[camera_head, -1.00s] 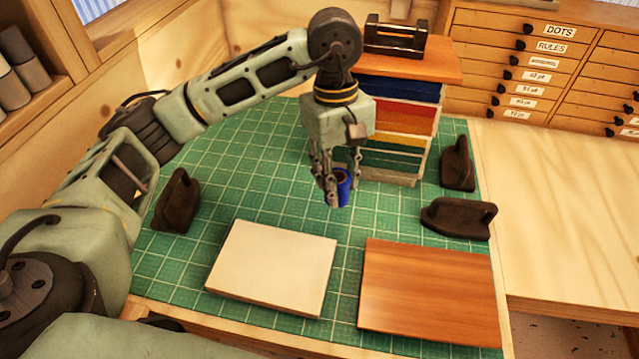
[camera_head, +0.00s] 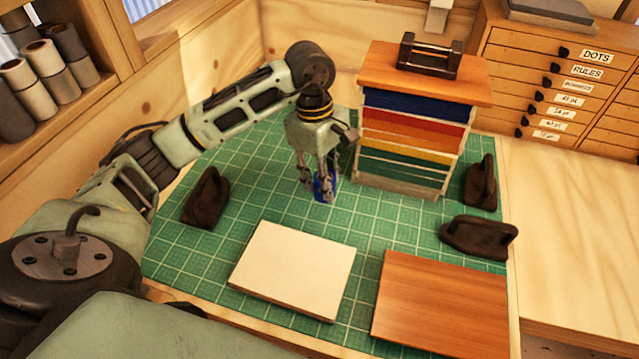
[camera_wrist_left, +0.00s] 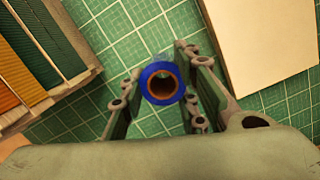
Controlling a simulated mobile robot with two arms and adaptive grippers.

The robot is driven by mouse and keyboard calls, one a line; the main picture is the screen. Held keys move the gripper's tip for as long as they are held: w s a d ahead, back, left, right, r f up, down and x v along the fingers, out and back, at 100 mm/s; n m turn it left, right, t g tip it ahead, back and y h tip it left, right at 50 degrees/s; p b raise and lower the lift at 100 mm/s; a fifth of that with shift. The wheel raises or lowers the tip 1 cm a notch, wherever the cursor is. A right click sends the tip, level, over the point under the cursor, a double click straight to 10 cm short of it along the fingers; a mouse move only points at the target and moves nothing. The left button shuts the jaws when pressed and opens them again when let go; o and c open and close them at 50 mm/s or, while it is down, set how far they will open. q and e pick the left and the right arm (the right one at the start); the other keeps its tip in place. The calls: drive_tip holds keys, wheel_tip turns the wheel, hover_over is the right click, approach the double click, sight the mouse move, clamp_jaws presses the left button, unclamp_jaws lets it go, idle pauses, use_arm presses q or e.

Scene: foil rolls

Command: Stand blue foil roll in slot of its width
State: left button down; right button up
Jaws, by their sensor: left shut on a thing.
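The blue foil roll (camera_head: 323,188) is between the fingers of my left gripper (camera_head: 318,184), just left of the coloured stack's lower front. In the left wrist view the roll (camera_wrist_left: 153,97) shows its brown hollow core end-on, between the two fingers (camera_wrist_left: 160,92), which are shut on it. It looks roughly upright. I cannot tell whether its lower end touches the green mat. No slot can be made out clearly in these views. My right gripper is not in view.
A stack of coloured layers (camera_head: 408,130) under a wooden top stands right of the gripper on the green mat (camera_head: 210,262). A cream board (camera_head: 295,268) and brown board (camera_head: 440,300) lie in front. Dark handled blocks (camera_head: 206,198) (camera_head: 480,237) (camera_head: 481,183) stand around. Mat between gripper and cream board is clear.

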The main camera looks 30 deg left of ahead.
sight(319, 192)
use_arm(q)
drive_tip(key=shift+s+a+f, duration=0.1)
drive_tip(key=shift+a+f, duration=0.35)
drive_tip(key=shift+a, duration=0.2)
wheel_tip(319, 192, down, 3)
drive_tip(key=shift+f+p, duration=0.1)
drive_tip(key=shift+p, duration=0.9)
drive_tip(key=shift+f, duration=0.45)
drive_tip(key=shift+f, duration=0.1)
drive_tip(key=c, duration=1.3)
unclamp_jaws()
drive_tip(key=shift+c, duration=0.2)
